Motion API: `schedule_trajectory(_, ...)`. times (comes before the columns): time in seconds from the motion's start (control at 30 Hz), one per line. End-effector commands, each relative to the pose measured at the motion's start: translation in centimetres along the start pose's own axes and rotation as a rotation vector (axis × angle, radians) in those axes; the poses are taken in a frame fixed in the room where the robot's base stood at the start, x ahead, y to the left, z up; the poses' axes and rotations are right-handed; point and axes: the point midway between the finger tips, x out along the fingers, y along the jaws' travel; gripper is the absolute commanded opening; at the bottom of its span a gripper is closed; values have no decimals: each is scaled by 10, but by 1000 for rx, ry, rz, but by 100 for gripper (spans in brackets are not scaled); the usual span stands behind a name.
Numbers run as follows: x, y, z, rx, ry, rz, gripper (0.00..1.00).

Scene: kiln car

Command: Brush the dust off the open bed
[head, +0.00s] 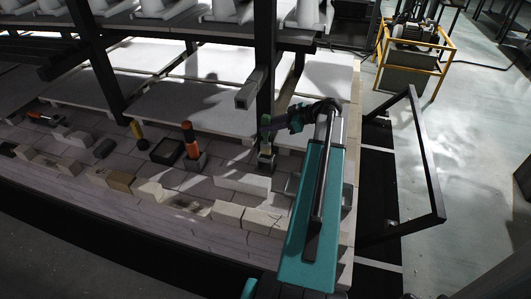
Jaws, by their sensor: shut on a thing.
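My gripper (268,127) is over the right part of the kiln car's deck, beside a dark upright post. The bristles are too small to make out. The open bed (222,168) is the pale brick deck in front of the white slabs, with joints between its blocks. Dust on it cannot be told apart from the shadows.
Loose bricks (242,183) line the deck's front. Dark posts (265,60) carry an upper shelf over white slabs (190,106). A black frame (425,150) stands right.

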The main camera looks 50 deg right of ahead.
Motion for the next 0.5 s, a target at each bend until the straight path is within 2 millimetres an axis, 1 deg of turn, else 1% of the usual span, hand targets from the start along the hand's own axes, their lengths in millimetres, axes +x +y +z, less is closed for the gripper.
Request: schedule_trajectory(0.5, -9, 0, -16, -2, 1, 0, 0)
